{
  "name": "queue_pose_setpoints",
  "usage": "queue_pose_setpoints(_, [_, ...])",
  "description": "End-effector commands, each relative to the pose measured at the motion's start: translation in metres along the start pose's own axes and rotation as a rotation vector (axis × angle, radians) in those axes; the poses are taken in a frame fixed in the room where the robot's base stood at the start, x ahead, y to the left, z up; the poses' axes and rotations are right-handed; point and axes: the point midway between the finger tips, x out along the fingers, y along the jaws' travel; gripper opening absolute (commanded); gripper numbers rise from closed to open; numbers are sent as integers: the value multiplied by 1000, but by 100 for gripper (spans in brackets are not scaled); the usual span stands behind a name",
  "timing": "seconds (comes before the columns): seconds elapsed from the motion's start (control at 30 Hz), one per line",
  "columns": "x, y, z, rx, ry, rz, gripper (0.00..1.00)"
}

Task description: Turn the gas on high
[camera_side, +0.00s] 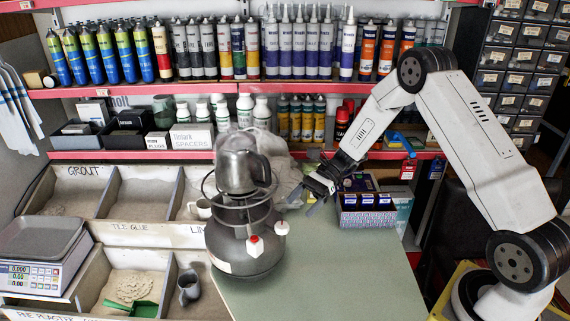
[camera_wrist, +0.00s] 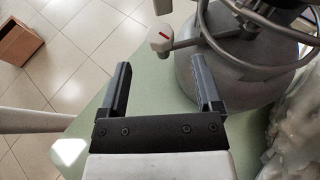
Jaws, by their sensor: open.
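A grey gas bottle (camera_side: 245,254) stands on the green counter, with a burner ring (camera_side: 236,209) and a metal kettle (camera_side: 242,165) on top. Two fittings show on the bottle in the side view: one with a red part (camera_side: 255,246) at the front and a white one (camera_side: 281,228) at the right. My gripper (camera_side: 316,193) is to the right of the bottle, above the counter, apart from both fittings. In the wrist view, my gripper (camera_wrist: 160,66) is open and empty.
A patterned box with blue packs (camera_side: 367,215) stands on the counter close to my gripper's right. A whitish crumpled bag (camera_side: 284,165) lies behind the bottle. Bins (camera_side: 130,270) and a scale (camera_side: 42,255) are at the left. The front counter (camera_side: 340,280) is clear.

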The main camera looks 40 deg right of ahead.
Motion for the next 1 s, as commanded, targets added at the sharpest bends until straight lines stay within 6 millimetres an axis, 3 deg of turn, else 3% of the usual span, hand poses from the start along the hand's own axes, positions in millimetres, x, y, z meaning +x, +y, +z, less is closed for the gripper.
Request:
queue_pose_setpoints(0.17, [10, 0, 0, 0, -1, 2, 83])
queue_pose_setpoints(0.7, [70, 1, 0, -1, 2, 3, 83])
queue_pose_setpoints(1.0, [77, 1, 0, -1, 2, 1, 83])
